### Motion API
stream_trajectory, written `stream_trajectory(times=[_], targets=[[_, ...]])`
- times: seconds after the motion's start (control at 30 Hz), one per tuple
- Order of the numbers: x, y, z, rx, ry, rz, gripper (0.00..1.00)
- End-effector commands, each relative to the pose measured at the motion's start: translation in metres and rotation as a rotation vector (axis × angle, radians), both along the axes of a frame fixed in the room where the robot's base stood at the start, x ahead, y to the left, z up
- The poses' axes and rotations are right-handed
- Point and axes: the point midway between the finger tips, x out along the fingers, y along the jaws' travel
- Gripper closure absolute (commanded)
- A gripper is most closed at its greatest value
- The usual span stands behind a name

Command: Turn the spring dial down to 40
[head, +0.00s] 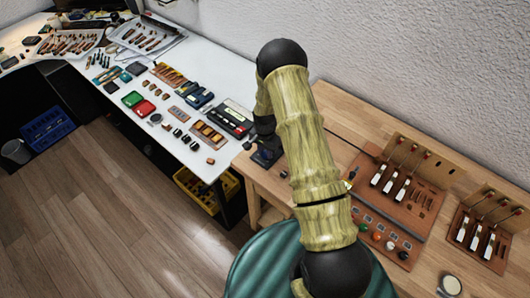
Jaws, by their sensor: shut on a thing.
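A small dark blue block (264,159) sits at the left end of the wooden bench. My gripper (262,148) points down at its top and is shut on a small part there, which looks like the spring dial. The fingers and my arm cover most of that part. Its pointer and numbers cannot be read.
The wooden bench (345,157) carries a brown panel with several coloured knobs (377,236) and upright hammer models (395,180). A second model (485,232) stands at the right. The white table (205,65) at the left is crowded with small parts. A green round seat (262,262) is below.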

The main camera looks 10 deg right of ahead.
Motion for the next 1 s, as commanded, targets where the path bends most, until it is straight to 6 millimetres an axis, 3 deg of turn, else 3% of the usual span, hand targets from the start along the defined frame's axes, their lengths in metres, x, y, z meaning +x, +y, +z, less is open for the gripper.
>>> stream_trajectory(times=[1.0], targets=[[0.0017,-0.0005,-0.0011,-0.002,-0.005,0.925,0.96]])
